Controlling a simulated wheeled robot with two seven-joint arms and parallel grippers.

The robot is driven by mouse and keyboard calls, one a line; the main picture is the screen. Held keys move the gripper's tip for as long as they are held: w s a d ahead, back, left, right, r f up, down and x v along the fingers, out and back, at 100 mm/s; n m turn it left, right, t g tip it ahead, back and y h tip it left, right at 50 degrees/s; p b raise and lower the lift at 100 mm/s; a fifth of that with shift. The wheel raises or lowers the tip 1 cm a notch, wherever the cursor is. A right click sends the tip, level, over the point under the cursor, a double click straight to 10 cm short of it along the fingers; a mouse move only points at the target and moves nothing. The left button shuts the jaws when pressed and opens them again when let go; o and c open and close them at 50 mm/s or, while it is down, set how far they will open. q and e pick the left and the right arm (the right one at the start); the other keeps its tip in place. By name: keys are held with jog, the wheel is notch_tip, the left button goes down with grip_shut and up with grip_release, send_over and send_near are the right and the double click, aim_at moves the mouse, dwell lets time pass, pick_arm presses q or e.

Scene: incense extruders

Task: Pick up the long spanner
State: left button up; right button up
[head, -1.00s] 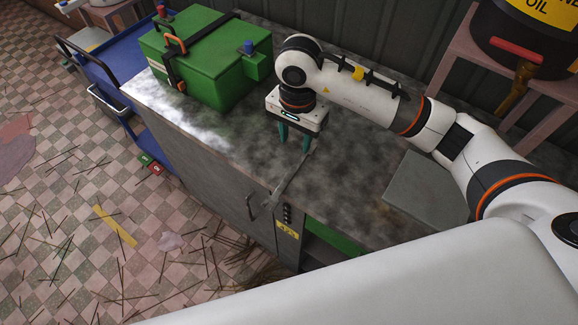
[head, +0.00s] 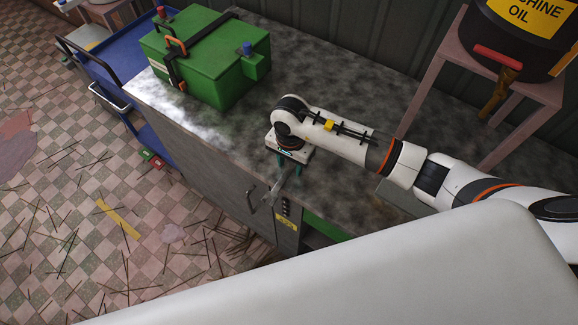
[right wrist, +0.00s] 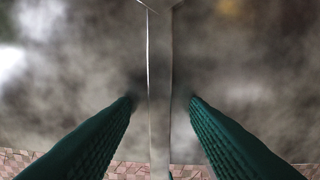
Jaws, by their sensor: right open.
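The long spanner (head: 277,188) is a grey metal bar lying on the worktop, with its near end at the front edge. In the right wrist view the spanner's shaft (right wrist: 159,75) runs down the middle of the picture. My right gripper (head: 288,168) is over the spanner, pointing down. Its two green fingers (right wrist: 162,103) are open, one on each side of the shaft, with a gap on both sides. The arm hides the spanner's far part in the head view. My left gripper is not in view.
A green box (head: 207,70) with a black strap stands at the back left of the metal worktop (head: 335,95). A dark machine oil drum (head: 525,35) sits on a pink stand at the right. A blue cart (head: 95,75) is at the left. The worktop behind my gripper is clear.

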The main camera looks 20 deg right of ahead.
grip_shut()
